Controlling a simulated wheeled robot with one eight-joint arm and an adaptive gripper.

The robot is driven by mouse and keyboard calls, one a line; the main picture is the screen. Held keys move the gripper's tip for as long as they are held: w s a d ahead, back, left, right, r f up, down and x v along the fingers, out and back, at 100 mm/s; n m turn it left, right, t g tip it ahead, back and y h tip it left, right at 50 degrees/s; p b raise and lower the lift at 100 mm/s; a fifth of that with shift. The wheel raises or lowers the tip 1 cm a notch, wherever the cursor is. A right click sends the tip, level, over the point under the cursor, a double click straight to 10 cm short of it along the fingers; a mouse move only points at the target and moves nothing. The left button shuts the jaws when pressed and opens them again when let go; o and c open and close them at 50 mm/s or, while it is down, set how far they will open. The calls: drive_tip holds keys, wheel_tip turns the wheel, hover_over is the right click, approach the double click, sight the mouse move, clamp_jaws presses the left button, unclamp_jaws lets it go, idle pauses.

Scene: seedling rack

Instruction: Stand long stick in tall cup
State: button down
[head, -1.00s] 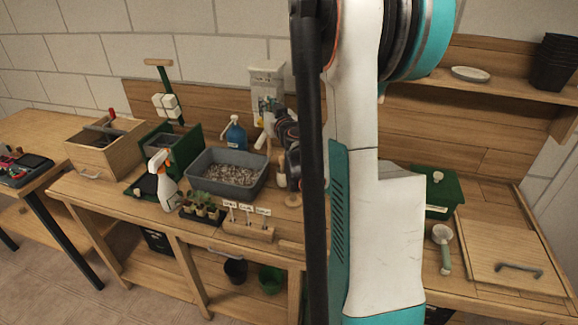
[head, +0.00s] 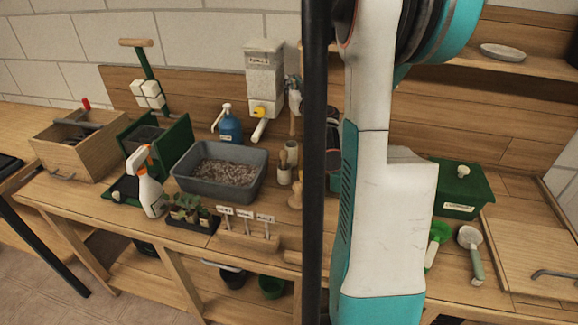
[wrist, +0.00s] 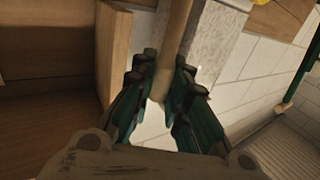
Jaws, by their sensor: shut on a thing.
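My gripper (wrist: 160,90) shows in the wrist view with its teal fingers closed around a long wooden stick (wrist: 178,25). The stick runs from the top edge of that view down between the fingers. In the head view my gripper (head: 294,85) is small and partly hidden behind my arm, beside the dispenser. The stick (head: 294,122) shows there as a thin pale piece below it. Which one is the tall cup, and the gap to the stick, I cannot tell.
A white dispenser (head: 264,75) with a yellow knob is just left of my gripper. The grey tub (head: 218,190), blue bottle (head: 230,126), white spray bottle (head: 148,190) and label holder (head: 245,243) crowd the bench. A green box (head: 460,190) stands right of my arm.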

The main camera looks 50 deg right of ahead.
sight(293, 120)
drive_tip(key=f+b, duration=0.2)
drive_tip(key=f, duration=0.2)
drive_tip(key=f+b, duration=0.2)
drive_tip(key=f, duration=0.2)
drive_tip(key=w+f+b, duration=0.1)
drive_tip(key=f+b, duration=0.1)
drive_tip(key=f, duration=0.2)
drive_tip(key=shift+d+f, duration=0.25)
drive_tip(key=shift+f, duration=0.15)
drive_tip(key=c, duration=1.6)
unclamp_jaws()
drive_tip(key=shift+s+r, duration=0.1)
drive_tip(key=shift+r, duration=0.15)
drive_tip(key=p+v, duration=0.1)
drive_tip(key=v, duration=1.1)
drive_tip(key=shift+f, duration=0.15)
